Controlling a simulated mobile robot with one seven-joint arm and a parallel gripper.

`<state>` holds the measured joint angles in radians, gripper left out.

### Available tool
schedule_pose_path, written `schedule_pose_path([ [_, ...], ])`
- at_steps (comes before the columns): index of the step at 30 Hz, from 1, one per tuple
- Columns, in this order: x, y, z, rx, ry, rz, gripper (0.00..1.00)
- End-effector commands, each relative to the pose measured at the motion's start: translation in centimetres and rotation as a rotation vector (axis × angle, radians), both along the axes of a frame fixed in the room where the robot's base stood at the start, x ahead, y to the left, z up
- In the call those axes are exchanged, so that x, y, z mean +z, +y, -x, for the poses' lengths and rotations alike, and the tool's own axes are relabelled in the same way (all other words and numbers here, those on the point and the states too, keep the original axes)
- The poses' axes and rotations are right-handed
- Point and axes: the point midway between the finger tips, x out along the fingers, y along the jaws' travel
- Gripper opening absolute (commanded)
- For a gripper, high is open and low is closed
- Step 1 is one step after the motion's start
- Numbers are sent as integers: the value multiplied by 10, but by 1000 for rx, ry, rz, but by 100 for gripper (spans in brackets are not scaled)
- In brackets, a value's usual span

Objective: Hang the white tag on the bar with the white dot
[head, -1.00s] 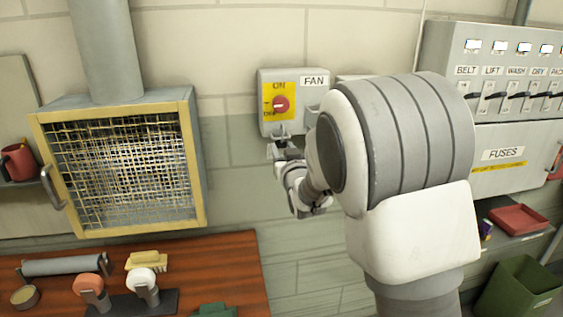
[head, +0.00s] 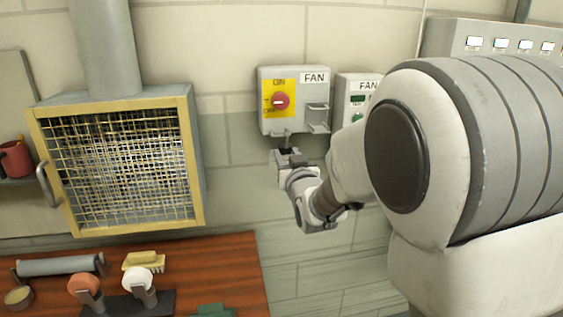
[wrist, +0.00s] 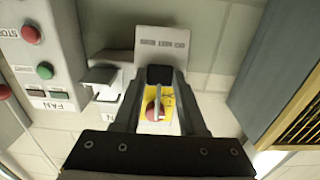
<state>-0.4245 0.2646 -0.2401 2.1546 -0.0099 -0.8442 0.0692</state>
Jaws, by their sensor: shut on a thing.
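In the wrist view, which looks upside down, a pale tag (wrist: 165,43) with small dark print lies at my fingertips. My gripper (wrist: 160,75) is shut on it. A thin grey loop or rod rises from the grip in front of the red knob (wrist: 153,111). In the head view my gripper (head: 288,158) is just below the FAN switch box (head: 292,128), with the tag largely hidden. Two pale bars or brackets, an upper (head: 317,106) and a lower (head: 318,127), stick out at the box's right side. I cannot make out a white dot.
A second FAN box (head: 357,96) with a green button stands close at right. A yellow-framed mesh cabinet (head: 195,150) is at left. A wooden bench (head: 235,265) holds brushes and tools below. My arm hides much of the right side.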

Motion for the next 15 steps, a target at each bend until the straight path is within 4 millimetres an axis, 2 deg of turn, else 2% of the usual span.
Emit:
schedule_pose_path([
  [15, -1, -4, 23, 0, 1, 0, 0],
])
